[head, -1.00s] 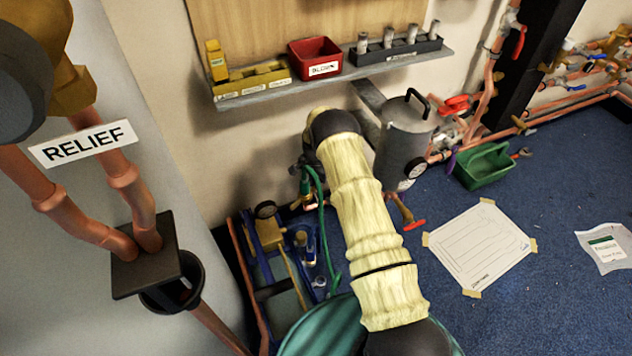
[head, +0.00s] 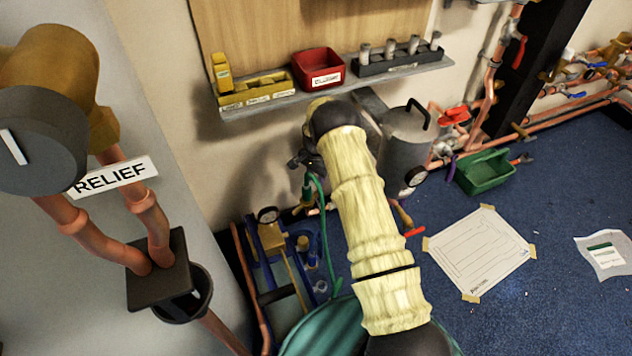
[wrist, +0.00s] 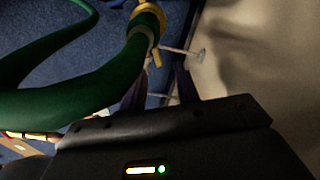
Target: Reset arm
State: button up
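My arm, in a pale yellow ribbed sleeve, reaches forward over the floor in the head view. My gripper (head: 297,163) is at its far end, small and dark against the wall below the shelf. In the wrist view, two dark fingers stand apart with blue floor between them (wrist: 160,88), and I see nothing gripped. A green hose (head: 323,215) with a brass end hangs just below the gripper. In the wrist view the hose (wrist: 75,95) passes close in front of the gripper; whether it touches is unclear.
A shelf (head: 290,98) with yellow holders, a red bin (head: 318,68) and a dark rack is above. A grey canister (head: 402,140) stands right of the arm. A blue-framed rig (head: 275,245) lies below. RELIEF pipework (head: 150,215) is close at left.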

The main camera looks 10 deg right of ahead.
jog(key=shift+r, duration=0.6)
jog(key=shift+d, duration=0.15)
